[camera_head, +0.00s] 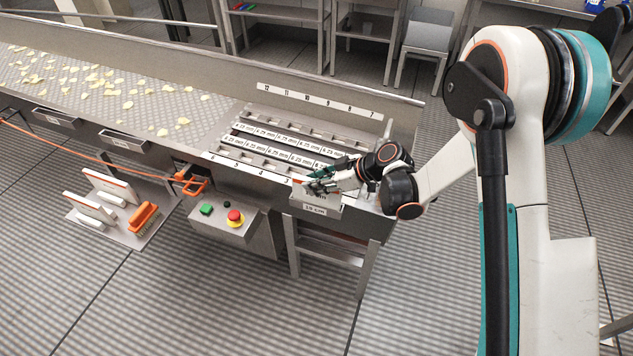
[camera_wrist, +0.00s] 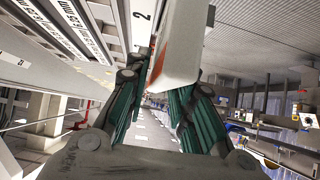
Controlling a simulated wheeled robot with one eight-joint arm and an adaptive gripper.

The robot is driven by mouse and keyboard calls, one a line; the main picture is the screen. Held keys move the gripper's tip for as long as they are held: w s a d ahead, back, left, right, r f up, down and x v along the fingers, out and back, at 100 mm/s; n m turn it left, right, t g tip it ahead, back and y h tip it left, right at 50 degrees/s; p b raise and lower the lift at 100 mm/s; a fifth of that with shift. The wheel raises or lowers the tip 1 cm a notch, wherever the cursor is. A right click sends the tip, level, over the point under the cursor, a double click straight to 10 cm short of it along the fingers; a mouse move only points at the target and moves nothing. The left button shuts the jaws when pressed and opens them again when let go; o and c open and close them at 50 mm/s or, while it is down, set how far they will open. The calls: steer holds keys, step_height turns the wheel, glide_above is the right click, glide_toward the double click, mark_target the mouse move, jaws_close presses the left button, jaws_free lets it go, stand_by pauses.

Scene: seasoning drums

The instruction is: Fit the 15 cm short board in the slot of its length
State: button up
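A white short board with an orange-red stripe sits between my fingertips in the wrist view (camera_wrist: 180,45); its far end runs out of the top of that picture. My gripper (camera_wrist: 165,85) has a teal finger against each side of it. In the head view my gripper (camera_head: 318,184) is at the right front corner of the slotted station (camera_head: 232,150), above a grey holder (camera_head: 314,209) with a small label that seems to read 15 cm. My fingers mostly hide the board there. The station has rows of slots with numbered strips; a "2" shows beside the board in the wrist view.
A conveyor belt (camera_head: 110,88) with pale pieces runs to the left. A control box (camera_head: 222,226) with green and red buttons hangs in front. Open floor lies in front and right.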

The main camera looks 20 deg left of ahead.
stand_by(0.3)
steer(key=shift+r, duration=0.2)
steer(key=p+v, duration=0.4)
steer(key=v, duration=0.8)
steer(key=shift+p, duration=0.3)
